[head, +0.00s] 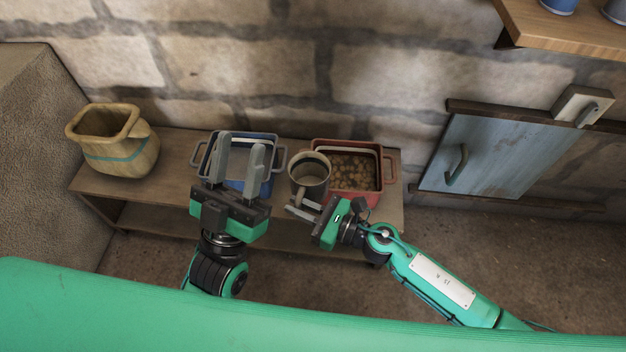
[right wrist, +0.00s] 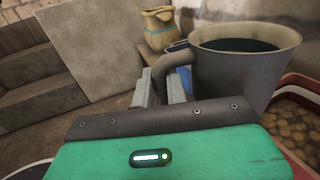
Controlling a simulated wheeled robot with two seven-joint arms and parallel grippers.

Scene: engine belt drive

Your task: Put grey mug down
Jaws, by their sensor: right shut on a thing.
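The grey mug (head: 310,172) is upright at the shelf bench, between a blue pot and a red pot. My right gripper (head: 303,207) is shut on the mug's handle. In the right wrist view the mug (right wrist: 235,70) shows dark inside, with its handle between the fingers (right wrist: 163,88). I cannot tell whether its base touches the bench top. My left gripper (head: 238,160) has its fingers apart, in front of and over the blue pot, with nothing seen between them.
The blue pot (head: 197,160) and the red pot (head: 388,165), holding brown lumps, stand close on either side. A tan jar (head: 115,155) stands at the left of the wooden bench (head: 172,165). Bare bench lies between jar and blue pot. A blue hatch (head: 500,155) is at right.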

